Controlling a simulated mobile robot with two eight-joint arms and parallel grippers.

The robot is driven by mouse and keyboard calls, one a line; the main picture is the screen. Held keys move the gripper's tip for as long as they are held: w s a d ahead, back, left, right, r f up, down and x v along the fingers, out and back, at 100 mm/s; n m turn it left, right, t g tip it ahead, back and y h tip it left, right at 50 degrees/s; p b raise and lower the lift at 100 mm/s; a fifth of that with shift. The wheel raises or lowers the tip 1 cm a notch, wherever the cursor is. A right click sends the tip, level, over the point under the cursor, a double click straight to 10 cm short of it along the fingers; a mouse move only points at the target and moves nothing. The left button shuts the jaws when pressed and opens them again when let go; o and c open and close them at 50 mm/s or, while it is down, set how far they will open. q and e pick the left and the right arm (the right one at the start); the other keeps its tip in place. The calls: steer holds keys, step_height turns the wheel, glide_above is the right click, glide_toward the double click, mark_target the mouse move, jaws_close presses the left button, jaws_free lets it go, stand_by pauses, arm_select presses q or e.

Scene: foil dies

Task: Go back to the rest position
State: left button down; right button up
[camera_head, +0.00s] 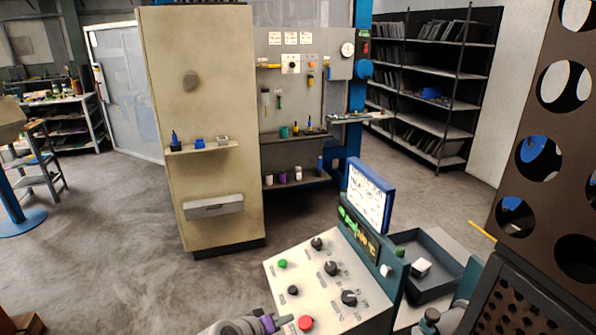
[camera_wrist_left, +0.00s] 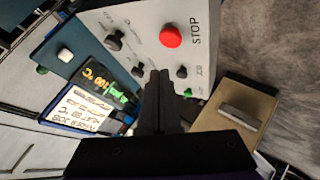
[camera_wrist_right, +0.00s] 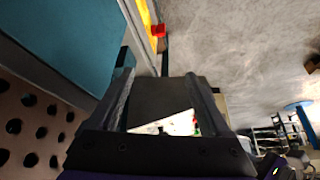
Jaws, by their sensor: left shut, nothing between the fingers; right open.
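My left gripper (camera_head: 268,322) is at the bottom of the head view, beside the red stop button (camera_head: 305,322) on the sloped control panel (camera_head: 272,268). In the left wrist view the left fingers (camera_wrist_left: 160,85) are together with nothing between them, in front of the panel with its red stop button (camera_wrist_left: 171,36) and black knobs. I cannot tell whether they touch the panel. My right gripper (camera_wrist_right: 160,85) shows in the right wrist view, its two fingers wide apart and empty. A dark plate and a pale patch show between or beyond them.
A blue-framed display (camera_head: 369,195) stands on the panel's back edge. A grey tray (camera_head: 425,250) holding a small white block is right of it. A brown perforated plate (camera_head: 535,130) rises at the right.

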arm_select(q)
steer(key=s+a+f+m+g+y, duration=0.1)
steer(key=s+a+y, duration=0.1)
steer(key=s+a, duration=0.2)
steer(key=s+a+f+m+g+y, duration=0.1)
steer(key=s+a, duration=0.4)
steer(key=s, duration=0.6)
steer(key=s+a+f+m+g+y, duration=0.1)
steer(key=s+a+y, duration=0.2)
steer(key=s+a, duration=0.2)
steer(key=s, duration=0.3)
steer(key=shift+s+a+f, duration=0.25)
steer(key=shift+f, duration=0.1)
